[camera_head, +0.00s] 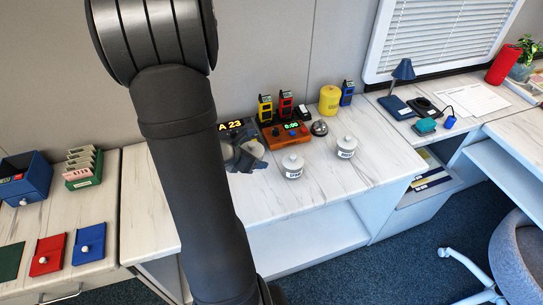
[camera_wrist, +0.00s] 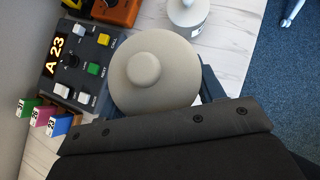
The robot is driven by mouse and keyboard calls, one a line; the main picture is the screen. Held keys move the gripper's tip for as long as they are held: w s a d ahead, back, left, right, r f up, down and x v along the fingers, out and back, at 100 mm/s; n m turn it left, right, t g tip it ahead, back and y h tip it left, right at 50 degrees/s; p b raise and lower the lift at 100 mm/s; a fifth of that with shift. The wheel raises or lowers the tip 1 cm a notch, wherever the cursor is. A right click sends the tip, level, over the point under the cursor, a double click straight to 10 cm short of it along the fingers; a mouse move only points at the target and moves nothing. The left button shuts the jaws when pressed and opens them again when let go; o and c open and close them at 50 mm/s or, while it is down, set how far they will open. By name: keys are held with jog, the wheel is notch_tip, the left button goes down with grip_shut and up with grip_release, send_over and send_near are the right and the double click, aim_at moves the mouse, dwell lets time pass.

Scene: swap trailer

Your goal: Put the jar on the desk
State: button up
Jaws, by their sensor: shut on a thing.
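A pale grey jar with a round lid and knob (camera_wrist: 150,80) fills the middle of the wrist view. My gripper (camera_wrist: 160,103) is shut on it, with dark finger parts showing at both sides of the lid. In the head view my gripper (camera_head: 246,152) is partly behind my arm, over the white marbled counter (camera_head: 270,202); the held jar is mostly hidden there. I cannot tell whether it touches the counter. Two similar labelled jars stand upright to the right, a nearer one (camera_head: 292,168) and a farther one (camera_head: 346,149). One also shows in the wrist view (camera_wrist: 187,16).
An "A 23" number console (camera_wrist: 75,62) is close left of the held jar. An orange timer box (camera_head: 286,132), several radios and a yellow canister (camera_head: 329,100) line the back. To the right, a separate desk (camera_head: 460,122) holds a blue lamp (camera_head: 402,70) and papers. A chair (camera_head: 515,255) stands front right.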

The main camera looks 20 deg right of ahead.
jog(key=shift+s+d+f+m+g, duration=0.1)
jog(key=shift+s+d+m+g, duration=0.2)
jog(key=shift+s+d, duration=0.25)
jog(key=shift+s+a+f, duration=0.15)
jog(key=shift+s+f, duration=0.05)
jog(key=w+a+f, duration=0.2)
jog(key=a, duration=0.1)
jog(key=w+a+f, duration=0.4)
jog(key=w+a, duration=0.1)
jog(key=shift+a+f, duration=0.3)
jog(key=shift+f, duration=2.05)
jog(key=shift+f, duration=0.15)
jog(key=o, duration=1.1)
